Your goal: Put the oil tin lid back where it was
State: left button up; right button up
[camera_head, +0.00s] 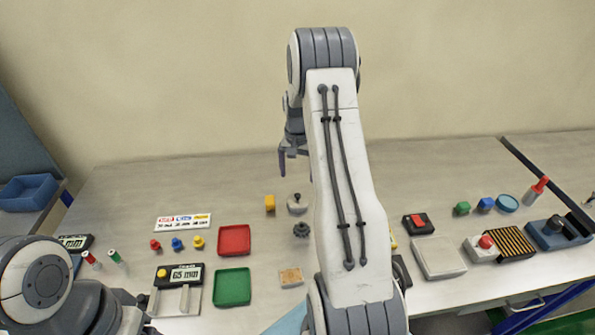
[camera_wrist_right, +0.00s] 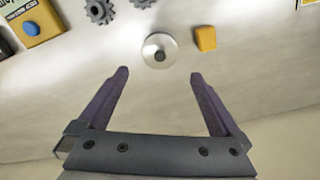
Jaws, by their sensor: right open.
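A silver round lid-like piece (camera_head: 297,206) with a dark knob lies on the bench, left of my right arm. It also shows in the right wrist view (camera_wrist_right: 159,50), where it looks like a shallow dome; I take it as the oil tin lid. My right gripper (camera_head: 294,165) is open and empty, above the bench and beyond the lid. In the right wrist view its two fingers (camera_wrist_right: 163,85) are spread, with the lid ahead of the gap and apart from them. No oil tin can be made out; my right arm hides part of the bench.
A yellow block (camera_head: 270,202) stands close beside the lid, and a dark gear (camera_head: 302,230) lies near it. Red (camera_head: 234,240) and green (camera_head: 232,287) trays are to the left. A pale box (camera_head: 438,257) and a red-button box (camera_head: 482,248) are to the right. The bench's back strip is clear.

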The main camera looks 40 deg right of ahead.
jog(key=s+a+r+n, duration=0.2)
jog(key=a+r+n, duration=0.15)
jog(key=a, duration=0.55)
jog(key=s+a+r+n, duration=0.2)
jog(key=a+r, duration=0.3)
jog(key=a, duration=0.5)
jog(key=s+a+r+n, duration=0.2)
jog(key=a+r+n, duration=0.15)
jog(key=a, duration=0.55)
jog(key=s+a+n, duration=0.4)
jog(key=s+a, duration=0.1)
jog(key=s, duration=0.6)
jog(key=s+a+r+n+y, duration=0.1)
jog(key=s+a+n, duration=0.4)
jog(key=s, duration=0.6)
jog(key=shift+r, duration=0.2)
jog(key=shift+f+b, duration=0.1)
jog(key=shift+b, duration=0.2)
